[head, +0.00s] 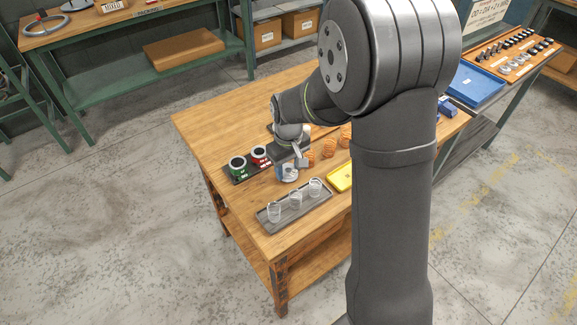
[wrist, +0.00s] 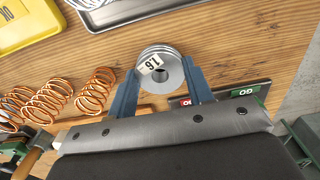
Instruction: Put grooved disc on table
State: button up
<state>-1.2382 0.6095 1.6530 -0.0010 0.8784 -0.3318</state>
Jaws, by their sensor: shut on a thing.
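The grooved disc (wrist: 173,61) is grey and round, with a centre hole and a white number label. My gripper (wrist: 161,71) is shut on it, with one blue finger on each side of the rim. In the head view the disc (head: 288,173) is at my gripper (head: 290,168), low over the wooden table (head: 215,118), between the grey tray and the dark stand. I cannot tell whether it touches the tabletop. The table's bare wood (wrist: 225,40) shows around the disc in the wrist view.
Copper springs (wrist: 45,100) and a yellow tray (head: 340,178) lie to the right. Bare wood lies at the table's back left.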

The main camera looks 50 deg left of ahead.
jog(key=shift+f, duration=0.15)
jog(key=o, duration=1.2)
jog(key=shift+o, duration=0.2)
notch_tip(320, 180, up, 12)
jog(key=shift+r, duration=0.2)
